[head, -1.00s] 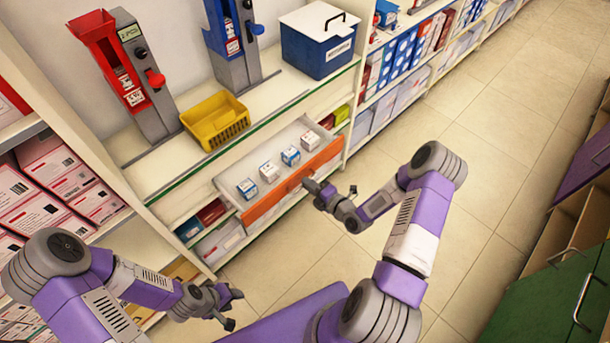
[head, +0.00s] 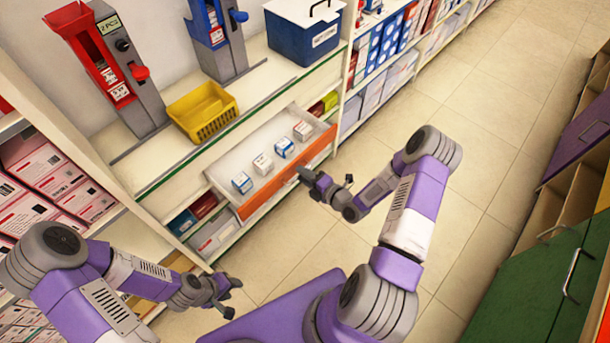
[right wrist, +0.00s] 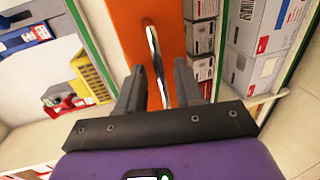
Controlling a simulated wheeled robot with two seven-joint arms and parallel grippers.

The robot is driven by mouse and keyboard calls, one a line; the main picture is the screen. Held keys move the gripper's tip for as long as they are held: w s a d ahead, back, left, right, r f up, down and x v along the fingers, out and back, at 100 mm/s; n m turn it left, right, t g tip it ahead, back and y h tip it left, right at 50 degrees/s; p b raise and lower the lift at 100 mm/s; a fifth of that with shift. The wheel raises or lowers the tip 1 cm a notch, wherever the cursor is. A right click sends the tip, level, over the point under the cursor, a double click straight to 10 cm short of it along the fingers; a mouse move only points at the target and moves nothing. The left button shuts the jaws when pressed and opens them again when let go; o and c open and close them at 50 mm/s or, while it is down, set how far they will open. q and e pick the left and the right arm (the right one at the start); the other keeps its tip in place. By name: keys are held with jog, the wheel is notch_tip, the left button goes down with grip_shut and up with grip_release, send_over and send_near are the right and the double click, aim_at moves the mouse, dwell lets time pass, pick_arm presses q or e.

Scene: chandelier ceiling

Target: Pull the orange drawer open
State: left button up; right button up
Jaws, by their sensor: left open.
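The orange-fronted drawer (head: 290,171) stands partly out of the shelf unit, with several small white-and-blue boxes (head: 283,148) inside its pale tray. Its silver bar handle (right wrist: 157,62) shows in the right wrist view against the orange front (right wrist: 126,32). My right gripper (head: 326,177) is at the drawer's front. Its two fingers (right wrist: 158,88) stand apart on either side of the handle, with gaps visible, so it looks open around it. My left gripper (head: 232,296) is open and empty, low at the left, away from the drawer.
A yellow basket (head: 203,112), red dispenser (head: 95,48) and dark blue box (head: 303,30) stand on the shelf top above. Boxes (head: 204,205) lie on the shelf below the drawer. Tiled floor (head: 470,130) is clear to the right. A green cabinet (head: 540,270) stands front right.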

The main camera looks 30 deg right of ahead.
jog(key=p+v, duration=0.1)
jog(key=v, duration=0.6)
jog(key=shift+s+p, duration=0.3)
jog(key=s+a+f+m+g+p, duration=0.15)
jog(key=a+f+m+g, duration=0.35)
jog(key=a+m, duration=0.5)
jog(key=s+a+r+m+g+h+p, duration=0.1)
jog(key=s+a+m+g+p, duration=0.1)
jog(key=s+a+m+g, duration=0.6)
jog(key=s+m+g, duration=0.1)
jog(key=s+m, duration=0.2)
jog(key=m, duration=0.3)
jog(key=shift+s+m, duration=0.3)
jog(key=shift+m, duration=0.1)
